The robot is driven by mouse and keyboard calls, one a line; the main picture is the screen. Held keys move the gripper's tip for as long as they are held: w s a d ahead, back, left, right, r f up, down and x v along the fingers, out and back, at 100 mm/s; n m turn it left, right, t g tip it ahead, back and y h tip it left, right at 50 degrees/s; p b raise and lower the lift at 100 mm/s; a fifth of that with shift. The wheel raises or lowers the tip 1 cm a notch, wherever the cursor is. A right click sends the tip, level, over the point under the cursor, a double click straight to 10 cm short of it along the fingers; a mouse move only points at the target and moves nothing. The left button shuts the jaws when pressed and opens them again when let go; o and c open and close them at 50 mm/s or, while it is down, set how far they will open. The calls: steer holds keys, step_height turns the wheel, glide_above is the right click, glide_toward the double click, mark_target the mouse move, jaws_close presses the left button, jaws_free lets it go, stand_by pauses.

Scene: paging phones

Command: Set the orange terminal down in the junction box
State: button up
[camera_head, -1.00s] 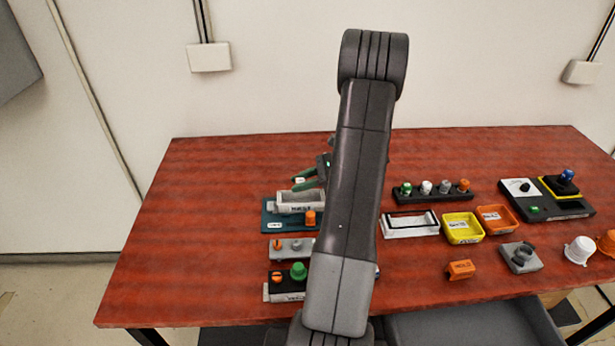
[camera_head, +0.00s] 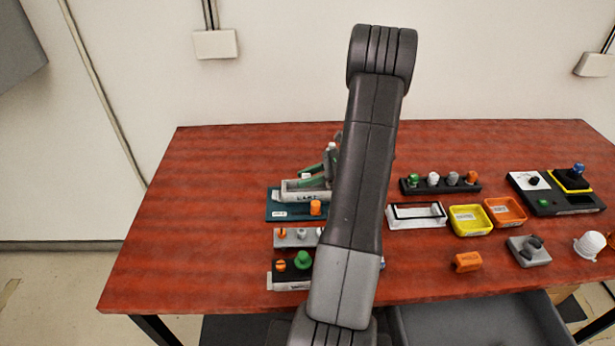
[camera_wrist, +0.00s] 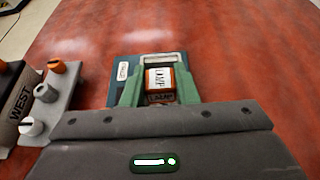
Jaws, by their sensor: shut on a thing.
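The grey junction box (camera_head: 293,195) stands on a teal board (camera_head: 273,208) at the left of the table. Its rim also shows just beyond the terminal in the wrist view (camera_wrist: 160,58). In the head view the green fingers (camera_head: 322,168) are at the box, over its opening. My arm hides part of the box. I cannot tell whether the terminal touches the box floor.
An orange knob (camera_head: 316,208) stands on the teal board. A grey knob rack (camera_head: 290,238) and a dark box with a green knob (camera_head: 303,260) are in front. Yellow (camera_head: 465,228) and orange trays (camera_head: 505,211) lie to the right. The back left table is clear.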

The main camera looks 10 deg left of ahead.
steer(key=shift+f, duration=0.45)
stand_by(0.5)
steer(key=shift+f+b, duration=0.25)
steer(key=shift+b, duration=0.1)
steer(key=shift+r, duration=0.2)
steer(key=o, duration=1)
steer(key=shift+r+p, duration=2.05)
steer(key=shift+r, duration=0.5)
